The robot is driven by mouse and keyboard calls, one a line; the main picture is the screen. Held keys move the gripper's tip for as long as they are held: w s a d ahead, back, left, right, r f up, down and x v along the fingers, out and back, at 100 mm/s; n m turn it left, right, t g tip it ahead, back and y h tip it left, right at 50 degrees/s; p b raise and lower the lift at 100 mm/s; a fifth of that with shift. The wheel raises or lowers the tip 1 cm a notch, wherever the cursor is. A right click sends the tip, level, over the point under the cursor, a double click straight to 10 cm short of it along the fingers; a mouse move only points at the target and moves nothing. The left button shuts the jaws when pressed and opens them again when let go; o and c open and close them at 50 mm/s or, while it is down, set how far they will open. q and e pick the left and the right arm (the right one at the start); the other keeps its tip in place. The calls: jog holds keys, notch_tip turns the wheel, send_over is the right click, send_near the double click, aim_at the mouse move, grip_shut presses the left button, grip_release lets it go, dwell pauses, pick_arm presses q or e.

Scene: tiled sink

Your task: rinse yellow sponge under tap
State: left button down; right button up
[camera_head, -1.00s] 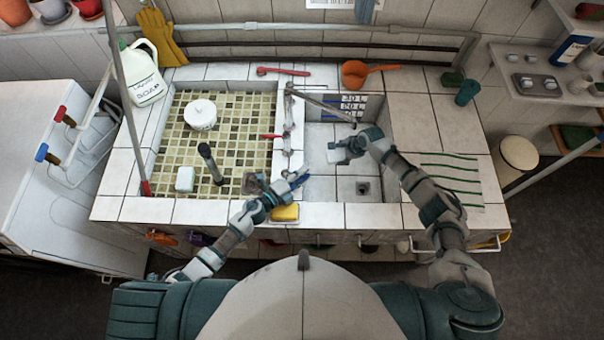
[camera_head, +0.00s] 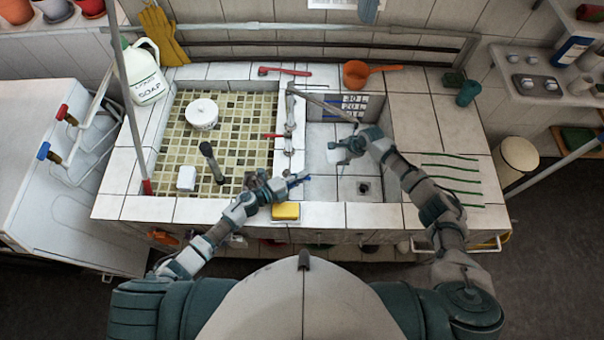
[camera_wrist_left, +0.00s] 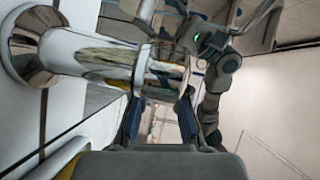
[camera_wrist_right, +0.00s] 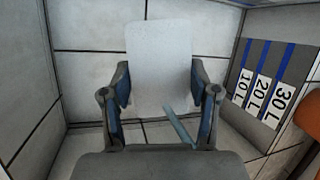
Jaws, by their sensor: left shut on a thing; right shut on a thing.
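The yellow sponge (camera_head: 286,211) lies on the front ledge of the sink, below my left gripper and apart from it. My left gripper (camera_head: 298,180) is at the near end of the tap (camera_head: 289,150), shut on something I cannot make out. The left wrist view shows the chrome tap body (camera_wrist_left: 95,55) just beyond its fingers (camera_wrist_left: 158,120).
The left mosaic basin (camera_head: 235,110) holds a white tub (camera_head: 203,113), a white block (camera_head: 187,178) and a dark upright pipe (camera_head: 212,160). The right counter is mostly clear.

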pick_arm(q)
jog(key=shift+s+f+m+g+h, duration=0.15)
jog(key=shift+s+m+g+h, duration=0.25)
jog(key=shift+m+g, duration=0.3)
jog(key=shift+s, duration=0.1)
jog(key=c, duration=1.2)
grip_release()
jog(key=shift+d, duration=0.2)
jog(key=v, duration=1.1)
jog(key=shift+a, duration=0.45)
